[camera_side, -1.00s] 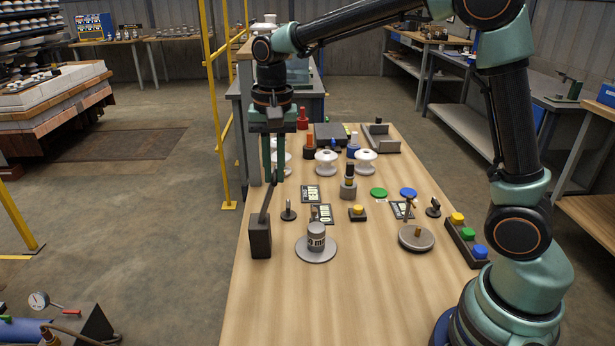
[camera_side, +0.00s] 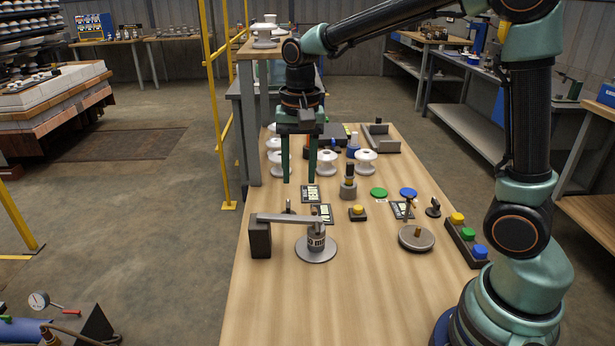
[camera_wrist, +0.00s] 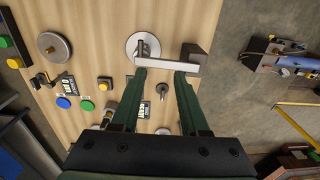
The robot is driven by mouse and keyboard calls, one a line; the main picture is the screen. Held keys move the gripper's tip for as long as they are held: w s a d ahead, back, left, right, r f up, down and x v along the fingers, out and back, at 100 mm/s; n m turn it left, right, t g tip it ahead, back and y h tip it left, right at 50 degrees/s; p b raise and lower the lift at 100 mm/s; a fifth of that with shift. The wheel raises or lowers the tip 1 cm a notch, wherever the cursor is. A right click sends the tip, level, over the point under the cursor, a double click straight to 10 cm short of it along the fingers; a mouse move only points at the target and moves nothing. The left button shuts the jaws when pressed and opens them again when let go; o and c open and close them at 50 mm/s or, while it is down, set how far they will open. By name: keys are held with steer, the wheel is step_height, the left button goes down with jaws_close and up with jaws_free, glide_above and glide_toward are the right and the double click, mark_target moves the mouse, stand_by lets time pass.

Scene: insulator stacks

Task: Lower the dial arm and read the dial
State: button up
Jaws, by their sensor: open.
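The dial arm (camera_side: 288,219), a flat grey bar, lies about level from a dark block (camera_side: 260,240) across to a small marked cylinder (camera_side: 316,241) on a round grey plate (camera_side: 317,256). Its free end is over the cylinder's top; whether they touch I cannot tell. The markings are too small to read. In the wrist view the bar (camera_wrist: 180,67) runs from the block (camera_wrist: 193,51) to the plate (camera_wrist: 138,38). My gripper (camera_side: 300,180) is open and empty, its fingers pointing down above and behind the bar. It also shows in the wrist view (camera_wrist: 161,73).
Small dark-and-white cards (camera_side: 311,193) and a short peg (camera_side: 288,207) are behind the bar. A yellow button (camera_side: 357,212), a grey post (camera_side: 348,189) and white insulators (camera_side: 365,161) stand farther back. A round grey disc (camera_side: 416,240) is to the right. The front tabletop is clear.

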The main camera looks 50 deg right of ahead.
step_height(320, 180, up, 10)
steer(key=shift+s+r, duration=0.2)
steer(key=shift+r, duration=0.05)
steer(key=shift+f, duration=0.1)
glide_above(316, 227)
step_height(316, 227, down, 10)
steer(key=shift+g, duration=0.3)
step_height(316, 227, down, 13)
steer(key=shift+s+d+r, duration=0.1)
steer(key=shift+r, duration=0.1)
jaws_close()
stand_by(1.4)
